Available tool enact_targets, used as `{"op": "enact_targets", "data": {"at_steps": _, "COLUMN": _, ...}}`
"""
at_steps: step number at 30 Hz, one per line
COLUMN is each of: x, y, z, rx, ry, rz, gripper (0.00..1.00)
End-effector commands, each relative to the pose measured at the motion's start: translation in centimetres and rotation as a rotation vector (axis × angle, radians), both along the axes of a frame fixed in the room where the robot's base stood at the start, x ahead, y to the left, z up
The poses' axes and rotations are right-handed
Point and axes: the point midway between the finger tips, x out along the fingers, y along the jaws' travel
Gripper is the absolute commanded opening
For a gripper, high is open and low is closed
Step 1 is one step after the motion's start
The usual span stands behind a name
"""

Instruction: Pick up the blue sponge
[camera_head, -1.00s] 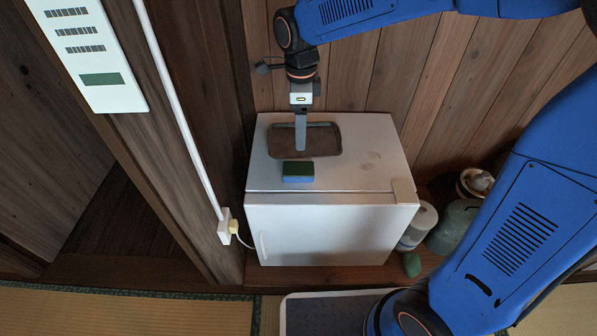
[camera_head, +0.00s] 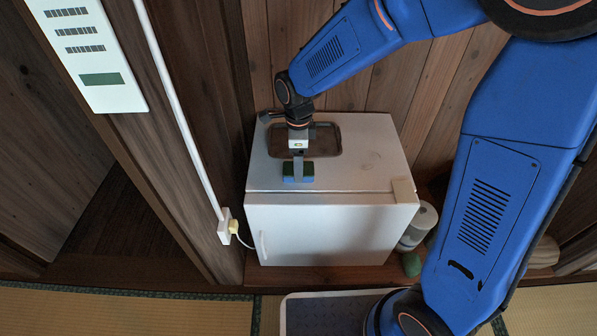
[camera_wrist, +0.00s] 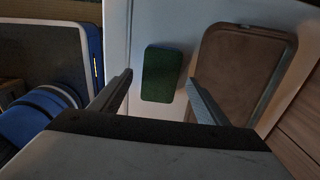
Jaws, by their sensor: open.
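The blue sponge (camera_head: 291,180) has a dark green top layer. It lies on the white top of the small fridge, close to its front edge. In the wrist view the sponge (camera_wrist: 161,74) shows green side up, slightly beyond and between the fingertips. My gripper (camera_head: 299,175) is over the sponge in the head view, and its fingers hide part of it. In the wrist view my gripper (camera_wrist: 158,85) is open, with one finger on each side of the sponge's line and gaps to both. I cannot tell its exact height above the sponge.
A brown tray (camera_head: 325,152) lies on the fridge (camera_head: 355,180) just behind the sponge; it is close to the right finger in the wrist view (camera_wrist: 205,85). Wood walls stand behind and left. A white roll (camera_head: 424,219) stands right of the fridge.

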Motion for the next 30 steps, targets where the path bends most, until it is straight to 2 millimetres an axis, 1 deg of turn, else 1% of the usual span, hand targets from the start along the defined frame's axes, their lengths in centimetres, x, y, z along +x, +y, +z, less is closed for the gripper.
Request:
{"op": "enact_targets", "data": {"at_steps": 1, "x": -0.03, "y": -0.05, "z": -0.61, "rx": -0.001, "ry": 0.002, "rz": 0.0, "gripper": 0.69}}
{"op": "enact_targets", "data": {"at_steps": 4, "x": 0.01, "y": -0.03, "z": -1.22, "rx": 0.0, "ry": 0.0, "rz": 0.0, "gripper": 0.69}}
{"op": "enact_targets", "data": {"at_steps": 12, "x": 0.02, "y": -0.02, "z": -1.38, "rx": 0.0, "ry": -0.001, "rz": 0.0, "gripper": 0.69}}
{"op": "enact_targets", "data": {"at_steps": 14, "x": 0.02, "y": -0.02, "z": -1.38, "rx": 0.0, "ry": -0.001, "rz": 0.0, "gripper": 0.54}}
{"op": "enact_targets", "data": {"at_steps": 15, "x": 0.02, "y": -0.02, "z": -1.38, "rx": 0.0, "ry": -0.001, "rz": 0.0, "gripper": 0.45}}
{"op": "enact_targets", "data": {"at_steps": 17, "x": 0.02, "y": -0.02, "z": -1.38, "rx": 0.0, "ry": -0.001, "rz": 0.0, "gripper": 0.3}}
{"op": "enact_targets", "data": {"at_steps": 18, "x": 0.02, "y": -0.02, "z": -1.38, "rx": 0.0, "ry": -0.001, "rz": 0.0, "gripper": 0.25}}
{"op": "enact_targets", "data": {"at_steps": 22, "x": 0.02, "y": -0.02, "z": -1.37, "rx": 0.0, "ry": -0.001, "rz": 0.0, "gripper": 0.25}}
{"op": "enact_targets", "data": {"at_steps": 23, "x": 0.02, "y": -0.02, "z": -1.37, "rx": 0.0, "ry": -0.001, "rz": 0.0, "gripper": 0.22}}
{"op": "enact_targets", "data": {"at_steps": 28, "x": 0.03, "y": -0.01, "z": -1.3, "rx": 0.001, "ry": -0.001, "rz": 0.0, "gripper": 0.22}}
{"op": "enact_targets", "data": {"at_steps": 30, "x": 0.05, "y": 0.0, "z": -0.97, "rx": 0.001, "ry": -0.002, "rz": 0.0, "gripper": 0.22}}
